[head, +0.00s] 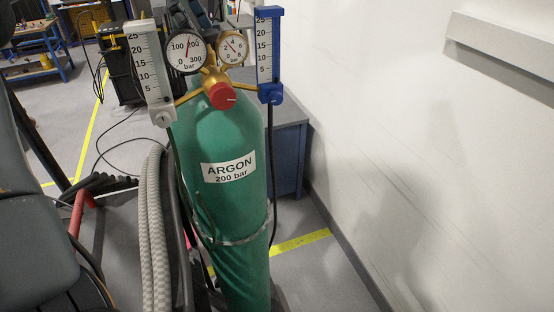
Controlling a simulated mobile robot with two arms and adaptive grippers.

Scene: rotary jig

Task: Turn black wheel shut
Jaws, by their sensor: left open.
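A green gas cylinder (228,213) labelled ARGON 200 bar stands upright in the middle. Its brass regulator (211,78) carries a red knob (222,95) and two round gauges: the left gauge (187,51) has its needle near 200 bar, the right gauge (232,46) about mid-scale. I cannot make out a black wheel; the gauges and regulator cover the cylinder's top. What looks like my left gripper (195,14), dark grey, is partly cut off at the top edge behind the gauges, open. Whether it touches anything is hidden. My right gripper is out of view.
A grey flowmeter (150,72) and a blue flowmeter (268,52) flank the gauges. Grey ribbed hoses (152,235) and dark cables run left of the cylinder. A blue-grey cabinet (289,155) stands behind it. A white wall (430,150) bounds the right side.

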